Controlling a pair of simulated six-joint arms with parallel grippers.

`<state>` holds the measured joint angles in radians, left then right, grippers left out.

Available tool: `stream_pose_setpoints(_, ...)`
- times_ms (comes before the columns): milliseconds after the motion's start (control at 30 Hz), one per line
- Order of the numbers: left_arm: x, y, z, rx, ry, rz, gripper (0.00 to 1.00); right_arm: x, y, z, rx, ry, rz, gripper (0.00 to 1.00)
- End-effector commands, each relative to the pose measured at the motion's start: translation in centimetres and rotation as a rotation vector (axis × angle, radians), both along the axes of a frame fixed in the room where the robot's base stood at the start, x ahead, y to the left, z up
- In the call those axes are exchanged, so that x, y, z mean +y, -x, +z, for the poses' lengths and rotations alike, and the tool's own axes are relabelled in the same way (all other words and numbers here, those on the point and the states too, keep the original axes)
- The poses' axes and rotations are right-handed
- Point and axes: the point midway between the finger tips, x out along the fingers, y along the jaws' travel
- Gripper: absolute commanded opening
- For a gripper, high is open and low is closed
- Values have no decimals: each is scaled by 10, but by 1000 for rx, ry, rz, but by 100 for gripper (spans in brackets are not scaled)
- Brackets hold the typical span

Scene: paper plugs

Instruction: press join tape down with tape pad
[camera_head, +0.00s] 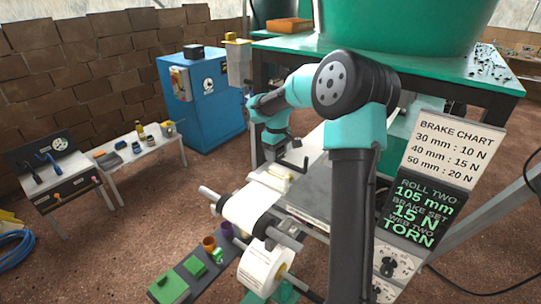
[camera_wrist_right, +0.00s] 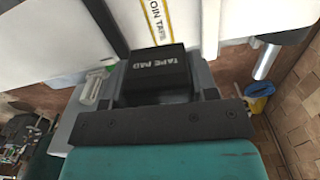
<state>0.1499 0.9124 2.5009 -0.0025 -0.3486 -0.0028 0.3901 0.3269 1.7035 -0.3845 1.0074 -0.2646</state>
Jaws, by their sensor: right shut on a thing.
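The black tape pad (camera_wrist_right: 158,70) fills the middle of the right wrist view, its lettering upside down. My right gripper (camera_wrist_right: 155,60) is shut on it, with grey fingers on both sides. The join tape (camera_wrist_right: 160,22), a white strip with yellow edges and dark lettering, lies on the white web just beyond the pad. The pad hides the tape's near part, and I cannot tell whether the two touch. In the head view my right gripper (camera_head: 281,160) is low over the white web near the rollers; the pad is not clear there. My left gripper is not in view.
A white paper roll (camera_head: 263,268) and a web-covered roller (camera_head: 250,208) stand in front. A green-block tray (camera_head: 185,272) lies at lower left. The brake chart board (camera_head: 432,165) stands right. A blue cabinet (camera_head: 203,95) and small table (camera_head: 140,155) are behind left.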

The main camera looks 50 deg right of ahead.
Motion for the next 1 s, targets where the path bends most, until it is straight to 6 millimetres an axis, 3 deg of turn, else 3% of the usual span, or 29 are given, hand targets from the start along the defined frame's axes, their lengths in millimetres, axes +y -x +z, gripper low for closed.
stream_pose_setpoints(367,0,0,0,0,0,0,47,1,0,-5,1,0,2,34)
stream_pose_setpoints(1000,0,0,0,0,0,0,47,1,0,-55,2,0,2,34)
